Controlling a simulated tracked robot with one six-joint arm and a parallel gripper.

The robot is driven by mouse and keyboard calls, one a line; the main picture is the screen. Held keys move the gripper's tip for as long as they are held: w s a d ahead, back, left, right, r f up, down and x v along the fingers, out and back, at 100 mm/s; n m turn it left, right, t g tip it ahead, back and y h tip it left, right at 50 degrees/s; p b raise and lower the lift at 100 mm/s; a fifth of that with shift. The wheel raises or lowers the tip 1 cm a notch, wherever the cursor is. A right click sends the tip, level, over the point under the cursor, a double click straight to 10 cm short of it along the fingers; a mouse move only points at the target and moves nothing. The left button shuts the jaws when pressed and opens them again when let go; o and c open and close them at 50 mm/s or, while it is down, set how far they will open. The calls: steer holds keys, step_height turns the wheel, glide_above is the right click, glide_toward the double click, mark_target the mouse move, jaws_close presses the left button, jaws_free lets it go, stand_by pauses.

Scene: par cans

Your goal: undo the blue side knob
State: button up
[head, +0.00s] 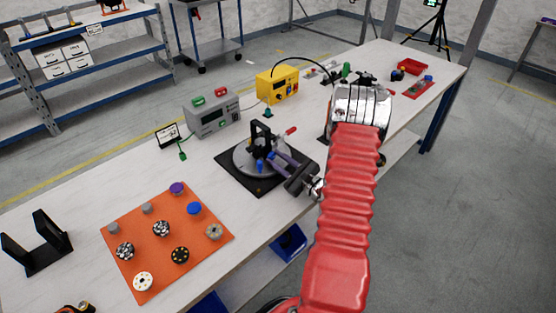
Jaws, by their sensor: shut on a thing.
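A round grey disc-shaped body (246,162) sits in a fixture on a square black base plate (233,176) at the middle of the bench. A black upright clamp (262,136) with a red-tipped handle (290,131) stands over it. The small blue side knob (259,166) shows at the disc's right side. My gripper (268,160) reaches in from the right, and its purplish fingers are shut at the knob. The knob is partly covered, so the exact grip is hard to see.
An orange mat (150,262) with several round knobs and discs lies at front left, beside a black bracket (37,243). A grey meter box (212,114) and a yellow box (277,86) stand behind the fixture. A red tray (412,67) is at the far end.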

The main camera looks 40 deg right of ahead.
steer(key=shift+a, duration=0.1)
steer(key=o, duration=0.8)
steer(key=s, duration=1.3)
steer(key=shift+s+d+f, duration=0.1)
steer(key=shift+s+d, duration=0.15)
steer(key=shift+s, duration=0.1)
steer(key=shift+o, duration=0.3)
